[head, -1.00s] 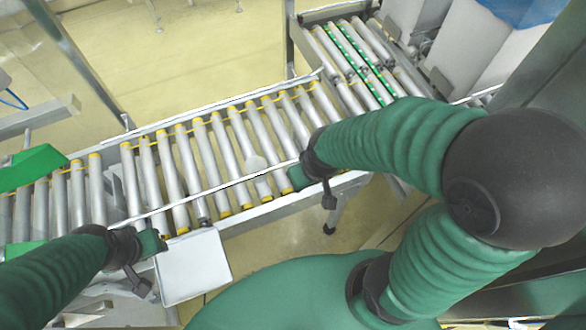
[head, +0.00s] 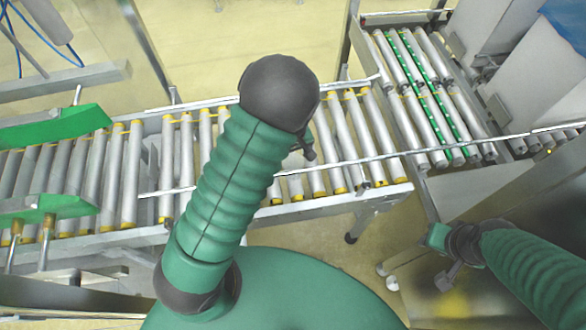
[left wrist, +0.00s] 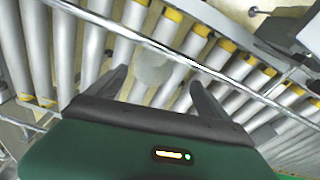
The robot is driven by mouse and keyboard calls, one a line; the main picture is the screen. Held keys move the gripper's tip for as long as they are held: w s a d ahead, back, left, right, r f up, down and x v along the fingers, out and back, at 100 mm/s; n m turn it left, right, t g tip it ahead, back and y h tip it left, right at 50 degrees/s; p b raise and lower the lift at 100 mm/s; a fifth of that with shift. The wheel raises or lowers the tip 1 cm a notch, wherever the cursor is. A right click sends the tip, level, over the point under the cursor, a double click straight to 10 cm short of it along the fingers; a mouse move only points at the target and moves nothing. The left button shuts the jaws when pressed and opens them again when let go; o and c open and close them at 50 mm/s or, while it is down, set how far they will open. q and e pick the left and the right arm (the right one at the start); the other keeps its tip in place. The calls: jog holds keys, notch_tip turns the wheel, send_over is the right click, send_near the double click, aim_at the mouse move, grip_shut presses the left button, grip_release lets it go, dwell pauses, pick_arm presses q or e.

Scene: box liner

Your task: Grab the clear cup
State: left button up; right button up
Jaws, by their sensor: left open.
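The clear cup (left wrist: 151,68) shows in the left wrist view as a pale, see-through round shape over the metal rollers, close to the rail. My left gripper (left wrist: 158,80) is open, with its two dark fingers on either side of the cup; I cannot tell whether they touch it. In the head view my left arm rises in the middle, and only part of the left gripper (head: 305,148) shows beside the dark elbow. I cannot make out the cup in the head view. My right gripper (head: 446,250) is at the right, over the floor and away from the conveyor; its fingers are unclear.
The roller conveyor (head: 345,140) with yellow roller ends runs across the view. A thin metal rail (head: 395,153) runs along its near side. A second conveyor with green strips (head: 425,95) stands at the right. Green guards (head: 45,128) stand at the left.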

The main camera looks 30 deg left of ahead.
aim_at(293, 166)
pick_arm(q)
jog(key=f, duration=0.4)
jog(key=shift+w+a+f, duration=0.1)
jog(key=shift+w+a, duration=0.1)
jog(key=shift+w, duration=0.1)
jog(key=f, duration=0.1)
jog(key=d+f, duration=0.1)
jog(key=shift+w+d+f, duration=0.1)
jog(key=shift+w+f, duration=0.25)
jog(key=shift+w, duration=0.05)
jog(key=shift+w+f+b, duration=0.2)
jog(key=shift+f+b, duration=0.15)
jog(key=shift+f, duration=0.9)
jog(key=shift+a+f, duration=0.2)
jog(key=shift+a, duration=0.45)
jog(key=shift+d, duration=0.15)
jog(key=c, duration=0.5)
jog(key=shift+d+r, duration=0.1)
jog(key=shift+d, duration=0.2)
jog(key=c, duration=0.7)
jog(key=shift+c, duration=0.9)
jog(key=shift+a, duration=0.2)
pick_arm(e)
jog(key=shift+w+d+f, duration=0.15)
jog(key=shift+d+f, duration=0.15)
jog(key=shift+f, duration=0.3)
